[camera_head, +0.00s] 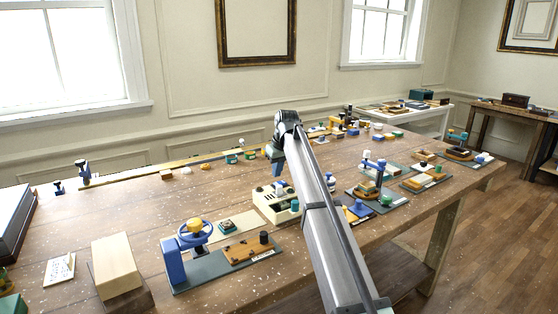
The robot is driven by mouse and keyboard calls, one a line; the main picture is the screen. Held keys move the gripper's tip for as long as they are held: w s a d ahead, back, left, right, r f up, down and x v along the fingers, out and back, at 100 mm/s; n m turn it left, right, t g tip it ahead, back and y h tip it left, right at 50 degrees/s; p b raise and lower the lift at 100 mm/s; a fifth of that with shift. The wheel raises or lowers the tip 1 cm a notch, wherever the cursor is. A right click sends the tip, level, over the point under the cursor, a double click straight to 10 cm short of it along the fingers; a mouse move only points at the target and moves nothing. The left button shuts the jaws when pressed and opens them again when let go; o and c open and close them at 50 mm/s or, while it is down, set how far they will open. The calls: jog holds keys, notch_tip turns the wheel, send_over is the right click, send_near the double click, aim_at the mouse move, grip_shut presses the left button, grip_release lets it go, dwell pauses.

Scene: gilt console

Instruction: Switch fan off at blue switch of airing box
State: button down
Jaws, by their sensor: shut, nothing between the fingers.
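My arm reaches from the lower right up to the middle of the table. My gripper (276,169) points down at its end, with shut, empty fingers, above and just behind a cream box (267,207). The cream box has dark marks on top and a green knob (295,205) at its right front; it may be the airing box, but I cannot tell for sure. A blue switch on it is too small to make out. I cannot tell whether the fingertips touch anything. My arm hides part of the table right of the box.
A blue handwheel device (175,262) on a grey base stands front left of the cream box. A pale wood block (116,266) stands farther left. Several small devices crowd the right, including a grey board (395,200).

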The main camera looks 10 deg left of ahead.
aim_at(275, 185)
jog(key=shift+f, duration=1.65)
jog(key=shift+s, duration=0.1)
jog(key=shift+s+a+f+t, duration=0.1)
jog(key=shift+s+f+t, duration=0.05)
jog(key=shift+f+t, duration=0.2)
jog(key=shift+h, duration=0.3)
jog(key=shift+w+r, duration=0.15)
jog(key=shift+w, duration=0.05)
jog(key=shift+w+d+r, duration=0.3)
jog(key=shift+w+d, duration=0.1)
jog(key=shift+d, duration=0.1)
jog(key=shift+r, duration=0.1)
